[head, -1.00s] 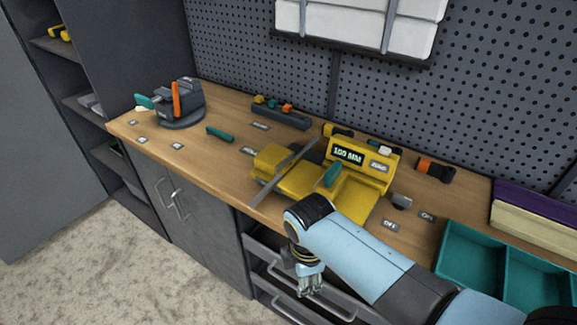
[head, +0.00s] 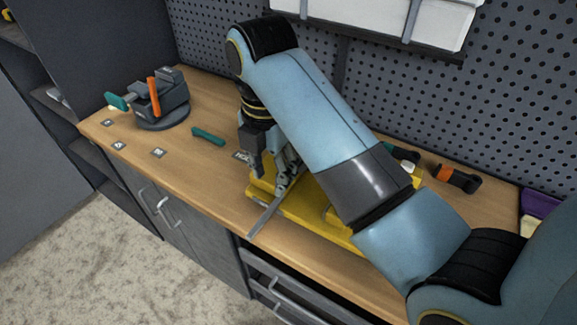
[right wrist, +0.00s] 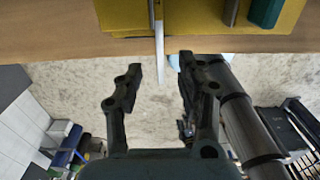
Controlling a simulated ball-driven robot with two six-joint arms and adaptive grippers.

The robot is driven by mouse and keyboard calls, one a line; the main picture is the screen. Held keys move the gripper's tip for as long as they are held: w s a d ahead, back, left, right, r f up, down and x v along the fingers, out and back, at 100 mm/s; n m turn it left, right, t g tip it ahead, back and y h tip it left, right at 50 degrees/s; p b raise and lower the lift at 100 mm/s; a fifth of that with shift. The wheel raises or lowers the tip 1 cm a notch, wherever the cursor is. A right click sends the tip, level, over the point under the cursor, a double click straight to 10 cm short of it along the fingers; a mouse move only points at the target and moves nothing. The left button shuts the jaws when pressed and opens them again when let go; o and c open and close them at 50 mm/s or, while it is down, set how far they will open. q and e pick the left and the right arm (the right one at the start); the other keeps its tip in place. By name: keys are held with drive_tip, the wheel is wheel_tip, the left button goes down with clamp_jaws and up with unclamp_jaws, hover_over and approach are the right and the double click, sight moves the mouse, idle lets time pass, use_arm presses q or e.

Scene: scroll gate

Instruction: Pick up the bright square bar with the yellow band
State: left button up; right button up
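A long, narrow grey metal bar (head: 265,219) lies across the yellow fixture (head: 315,218), its near end sticking out past the bench's front edge. I cannot make out a yellow band on it; its far part is hidden behind my right gripper and arm. My right gripper (head: 270,174) points down over the fixture's left part, close to the bar. In the right wrist view, my right gripper (right wrist: 160,68) is open and empty, and a pale bar (right wrist: 159,38) runs down toward the gap between its fingertips. My left gripper is not in view.
A grey vise (head: 162,103) with an orange part stands at the bench's left end. A teal piece (head: 208,136) lies between it and the fixture. A black and orange tool (head: 455,179) lies behind my arm. A drawer under the bench (head: 290,275) stands partly out.

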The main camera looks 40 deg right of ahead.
sight(274, 204)
drive_tip(key=f, duration=0.3)
drive_tip(key=shift+s, duration=0.2)
drive_tip(key=shift+w+f, duration=0.1)
drive_tip(key=shift+f, duration=0.3)
drive_tip(key=f, duration=0.2)
drive_tip(key=f+p, duration=0.1)
drive_tip(key=f, duration=0.1)
drive_tip(key=shift+w+d+f, duration=0.2)
drive_tip(key=shift+f, duration=0.15)
drive_tip(key=shift+c, duration=1.4)
drive_tip(key=c, duration=0.4)
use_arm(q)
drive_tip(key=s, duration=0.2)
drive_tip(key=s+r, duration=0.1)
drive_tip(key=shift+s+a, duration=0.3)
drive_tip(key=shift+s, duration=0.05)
use_arm(e)
clamp_jaws()
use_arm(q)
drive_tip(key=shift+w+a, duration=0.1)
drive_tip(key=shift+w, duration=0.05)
